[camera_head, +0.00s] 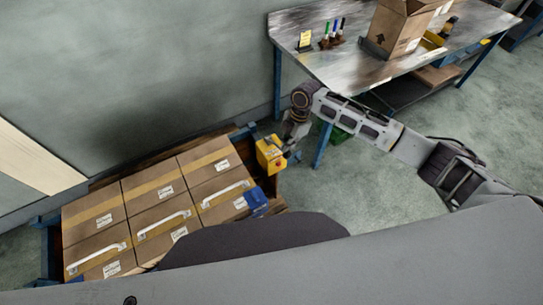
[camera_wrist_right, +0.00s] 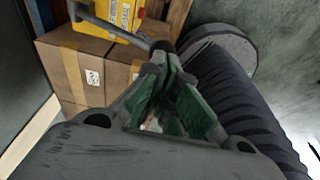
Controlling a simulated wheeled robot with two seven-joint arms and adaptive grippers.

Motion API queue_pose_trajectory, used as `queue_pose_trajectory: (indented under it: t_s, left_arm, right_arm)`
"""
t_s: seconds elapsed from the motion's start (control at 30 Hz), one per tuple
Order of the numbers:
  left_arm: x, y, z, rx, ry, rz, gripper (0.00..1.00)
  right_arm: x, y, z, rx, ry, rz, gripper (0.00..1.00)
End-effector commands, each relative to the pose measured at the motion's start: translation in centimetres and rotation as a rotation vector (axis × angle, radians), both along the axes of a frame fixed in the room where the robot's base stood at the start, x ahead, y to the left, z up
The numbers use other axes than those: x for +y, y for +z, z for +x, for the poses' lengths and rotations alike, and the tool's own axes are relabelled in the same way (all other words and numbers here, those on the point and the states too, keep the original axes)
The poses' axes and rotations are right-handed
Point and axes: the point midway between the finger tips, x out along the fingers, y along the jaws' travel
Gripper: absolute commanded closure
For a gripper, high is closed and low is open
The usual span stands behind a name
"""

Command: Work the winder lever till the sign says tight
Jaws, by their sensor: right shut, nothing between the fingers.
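The yellow winder (camera_head: 270,155) sits at the right end of the strapped cartons, beside my right gripper. In the right wrist view the winder (camera_wrist_right: 118,12) is at the top, cut off by the frame edge. Its grey lever (camera_wrist_right: 112,29) slants down to the right, with a dark end close to my fingertips. I cannot tell whether they touch. My right gripper (camera_head: 287,145) is shut and empty; its green-padded fingers show in the right wrist view (camera_wrist_right: 162,65). No sign wording is readable. My left gripper is not in view.
Several brown cartons (camera_head: 152,205) with white handles stand on a low pallet by the wall. A blue block (camera_head: 257,201) sits at their right front corner. A metal workbench (camera_head: 330,65) behind holds an open box (camera_head: 398,25) and a yellow card (camera_head: 305,39). Floor at right is partly clear.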

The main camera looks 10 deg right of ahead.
Motion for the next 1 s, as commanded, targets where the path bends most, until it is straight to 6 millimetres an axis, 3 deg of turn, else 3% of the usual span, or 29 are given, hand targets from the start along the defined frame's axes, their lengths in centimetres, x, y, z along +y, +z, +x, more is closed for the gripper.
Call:
queue_pose_trajectory:
  t_s: [0.47, 1.0]
  left_arm:
    - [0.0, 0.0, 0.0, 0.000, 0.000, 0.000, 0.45]
    - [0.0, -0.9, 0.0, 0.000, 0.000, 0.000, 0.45]
  right_arm:
    - [0.0, -0.1, 0.0, 0.000, 0.000, 0.000, 1.00]
    - [-0.2, -3.1, -0.6, 0.001, 0.000, 0.000, 1.00]
